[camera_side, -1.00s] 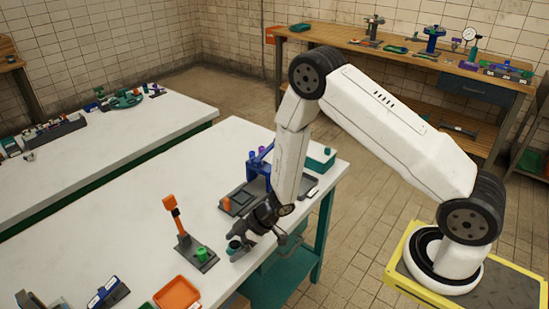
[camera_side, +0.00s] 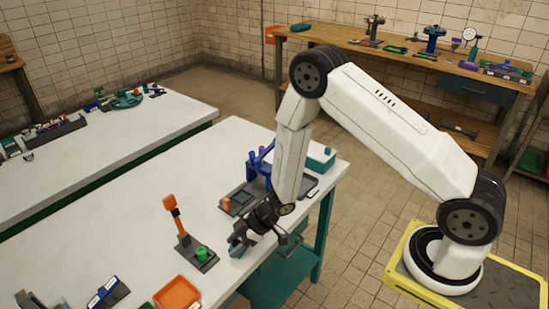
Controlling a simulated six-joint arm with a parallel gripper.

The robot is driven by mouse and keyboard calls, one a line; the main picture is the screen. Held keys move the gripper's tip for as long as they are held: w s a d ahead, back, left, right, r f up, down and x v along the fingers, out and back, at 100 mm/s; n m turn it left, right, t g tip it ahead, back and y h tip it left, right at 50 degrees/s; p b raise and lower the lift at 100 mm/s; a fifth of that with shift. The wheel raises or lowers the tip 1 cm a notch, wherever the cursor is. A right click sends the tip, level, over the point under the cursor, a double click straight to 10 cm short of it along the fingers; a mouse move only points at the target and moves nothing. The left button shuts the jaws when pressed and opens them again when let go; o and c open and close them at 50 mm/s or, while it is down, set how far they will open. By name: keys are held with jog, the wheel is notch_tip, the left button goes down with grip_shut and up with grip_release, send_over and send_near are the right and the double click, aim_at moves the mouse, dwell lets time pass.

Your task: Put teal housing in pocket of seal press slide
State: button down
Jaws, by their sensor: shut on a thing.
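My gripper (camera_side: 238,241) points down low over the front part of the white table, near its right edge. It is shut on the teal housing (camera_side: 236,251), which is small here and mostly hidden by the fingers. A blue press (camera_side: 258,165) with a dark base (camera_side: 234,205) stands behind my gripper and is partly covered by my arm. It looks like the seal press. An orange part (camera_side: 226,203) is on its base at the left. The slide's pocket cannot be made out.
An orange-handled fixture (camera_side: 170,206) with a green part (camera_side: 201,254) on its grey base stands just left of my gripper. An orange tray (camera_side: 176,293) lies in front. A teal box (camera_side: 321,157) is at the back right. The table's left middle is clear.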

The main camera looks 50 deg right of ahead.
aim_at(236, 241)
jog(key=shift+w+r, duration=0.1)
jog(key=shift+r, duration=4.8)
jog(key=shift+d+r, duration=0.2)
jog(key=shift+d, duration=0.2)
jog(key=s+d+r, duration=0.1)
jog(key=d+r, duration=0.1)
jog(key=d, duration=0.4)
jog(key=s+d+r+m+t, duration=0.1)
jog(key=d+r, duration=0.2)
jog(key=d, duration=0.4)
jog(key=shift+m+h, duration=0.3)
jog(key=shift+h, duration=0.1)
jog(key=shift+w+f, duration=0.1)
jog(key=shift+w, duration=0.05)
